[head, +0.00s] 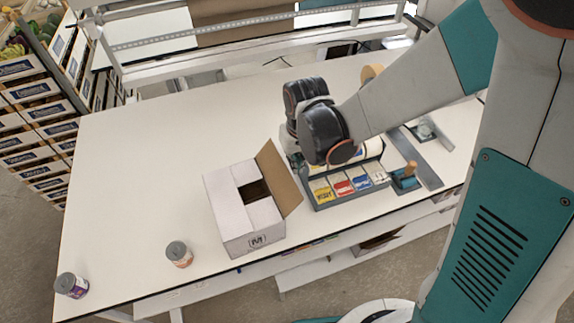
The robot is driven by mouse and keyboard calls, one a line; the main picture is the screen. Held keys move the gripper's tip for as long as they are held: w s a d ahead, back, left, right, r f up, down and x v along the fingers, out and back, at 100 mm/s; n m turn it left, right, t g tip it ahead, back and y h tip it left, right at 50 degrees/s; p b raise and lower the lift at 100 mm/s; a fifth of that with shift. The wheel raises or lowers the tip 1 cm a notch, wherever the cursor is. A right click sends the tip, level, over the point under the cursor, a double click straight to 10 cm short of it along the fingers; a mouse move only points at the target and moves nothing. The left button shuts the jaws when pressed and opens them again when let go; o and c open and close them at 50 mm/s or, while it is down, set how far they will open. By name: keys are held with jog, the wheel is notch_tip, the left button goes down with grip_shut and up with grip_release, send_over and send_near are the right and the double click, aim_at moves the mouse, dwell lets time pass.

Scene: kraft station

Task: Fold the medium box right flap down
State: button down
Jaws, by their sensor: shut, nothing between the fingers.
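The medium box (238,242) is white outside and stands on the table, left of my arm's end. Its right flap (281,180) stands up and leans outward to the right, showing its brown inner side. The other top flaps (226,203) lie folded inward, and a dark gap shows between them beside the right flap. My gripper (296,152) is above the table, behind and right of the box, apart from the right flap. It is shut and empty. My dark wrist hides most of it, and the fingertips are not clear.
A grey tray (325,203) with several coloured label packs stands close right of the box. A teal-based tool with a wooden handle (411,170) and a tape roll (371,73) are further right. Two cans (179,254) (71,285) stand at front left. The table's left half (150,150) is largely clear.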

jog(key=shift+a, duration=0.1)
send_near(266, 171)
jog(key=shift+s+f+b, duration=0.4)
jog(key=shift+s+f, duration=1.15)
jog(key=shift+f, duration=0.3)
jog(key=shift+s+a+f+b, duration=0.2)
jog(key=shift+a+b, duration=0.1)
jog(key=shift+a, duration=0.25)
jog(key=shift+s+a+f+b, duration=0.2)
jog(key=shift+a+b, duration=0.05)
jog(key=shift+a, duration=0.3)
jog(key=shift+s+a+f+b, duration=0.2)
jog(key=shift+a+f+b, duration=0.1)
jog(key=shift+a, duration=0.25)
jog(key=shift+s+a+f+b, duration=0.2)
jog(key=shift+a+f+b, duration=0.25)
jog(key=shift+f+b, duration=0.75)
jog(key=shift+b, duration=0.05)
